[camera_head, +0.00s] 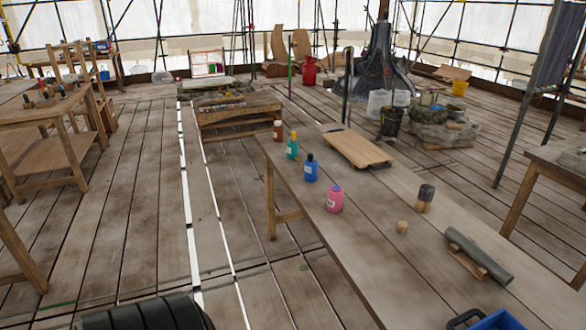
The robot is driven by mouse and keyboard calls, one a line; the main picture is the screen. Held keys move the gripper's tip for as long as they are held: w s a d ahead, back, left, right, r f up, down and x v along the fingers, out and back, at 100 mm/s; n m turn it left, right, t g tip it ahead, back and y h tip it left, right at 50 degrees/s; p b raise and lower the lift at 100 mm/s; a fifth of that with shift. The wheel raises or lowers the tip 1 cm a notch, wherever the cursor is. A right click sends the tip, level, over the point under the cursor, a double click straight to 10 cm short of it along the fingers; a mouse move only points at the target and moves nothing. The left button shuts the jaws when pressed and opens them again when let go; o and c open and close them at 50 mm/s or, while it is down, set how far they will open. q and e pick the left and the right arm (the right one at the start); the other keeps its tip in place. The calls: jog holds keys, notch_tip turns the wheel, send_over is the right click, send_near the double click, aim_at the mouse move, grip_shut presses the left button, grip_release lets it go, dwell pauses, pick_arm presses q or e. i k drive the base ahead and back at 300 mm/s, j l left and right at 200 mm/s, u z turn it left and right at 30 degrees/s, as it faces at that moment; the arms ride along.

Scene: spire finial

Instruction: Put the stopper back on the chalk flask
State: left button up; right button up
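A pink flask (334,199) with a pale label stands upright near the left edge of the long wooden table. No separate cap shows on its top; whether its mouth is open is too small to tell. A small tan cork-like stopper (402,227) sits on the tabletop to the right of the flask and nearer to me, apart from it. No label text is readable, so I cannot confirm which bottle is the chalk flask. Neither of my grippers is in view.
A blue bottle (311,168), a teal bottle (292,147) and a brown jar (278,130) line the table's left edge. A dark-topped wooden block (425,197), a grey roll on a cradle (478,255) and a blue bin (497,321) stand right. A board (357,147) lies behind.

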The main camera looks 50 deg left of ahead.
aim_at(336, 193)
jog(key=u, duration=1.45)
